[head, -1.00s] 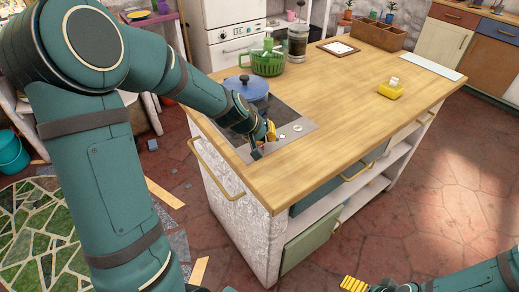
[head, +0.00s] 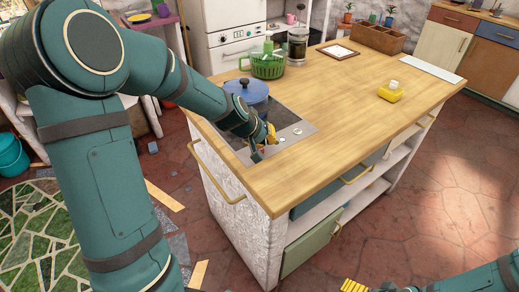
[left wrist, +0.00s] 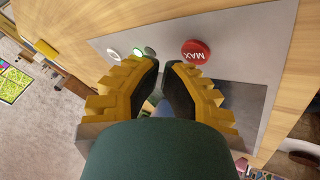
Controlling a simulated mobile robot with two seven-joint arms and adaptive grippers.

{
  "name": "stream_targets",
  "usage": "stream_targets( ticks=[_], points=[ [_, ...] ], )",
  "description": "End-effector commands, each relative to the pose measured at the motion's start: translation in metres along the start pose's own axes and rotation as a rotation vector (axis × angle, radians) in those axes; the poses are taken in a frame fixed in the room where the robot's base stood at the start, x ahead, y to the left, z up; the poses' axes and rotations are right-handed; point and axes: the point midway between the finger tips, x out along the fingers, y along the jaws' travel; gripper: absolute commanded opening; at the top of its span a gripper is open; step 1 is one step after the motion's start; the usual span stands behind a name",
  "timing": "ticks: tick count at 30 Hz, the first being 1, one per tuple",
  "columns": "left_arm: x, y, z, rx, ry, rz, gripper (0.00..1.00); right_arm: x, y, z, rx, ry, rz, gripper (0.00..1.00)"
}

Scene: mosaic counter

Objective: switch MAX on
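The MAX control (left wrist: 196,52) is a round red button or knob with white lettering, on the grey strip of the hob (left wrist: 245,40) in the left wrist view. A control with a green-lit ring (left wrist: 145,52) and a white control (left wrist: 113,54) sit beside it. My left gripper (left wrist: 162,66) has its two fingertips nearly together, with nothing seen between them. The tips appear just beside MAX; contact cannot be told. In the head view my left gripper (head: 264,146) is low over the hob's front corner and hides MAX. My right gripper (head: 353,285) is only partly seen at the bottom edge.
A blue lidded pot (head: 247,91) stands on the hob close behind my left gripper. A green colander (head: 268,68) and a glass press (head: 297,45) are farther back. A yellow sponge holder (head: 391,93) is to the right. The wooden counter (head: 330,110) between is clear.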

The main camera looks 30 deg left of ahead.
Motion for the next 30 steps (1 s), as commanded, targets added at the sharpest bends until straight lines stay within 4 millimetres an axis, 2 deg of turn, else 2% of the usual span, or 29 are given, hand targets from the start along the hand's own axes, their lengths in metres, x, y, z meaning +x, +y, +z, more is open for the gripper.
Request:
stream_targets(
  ticks=[8,17,30],
  points=[
    [0.001,0.0,0.0,0.0,0.0,0.0,0.0,0.001,0.0,0.0,0.0,0.0,0.0,0.96],
    [0.008,-0.004,0.004,0.001,0.0,0.0,0.0,0.01,0.004,0.001,0.0,0.0,0.0,0.96],
    [0.008,-0.004,0.004,0.0,0.0,0.0,0.0,0.01,0.004,0.001,0.0,0.0,0.0,0.96]
  ],
)
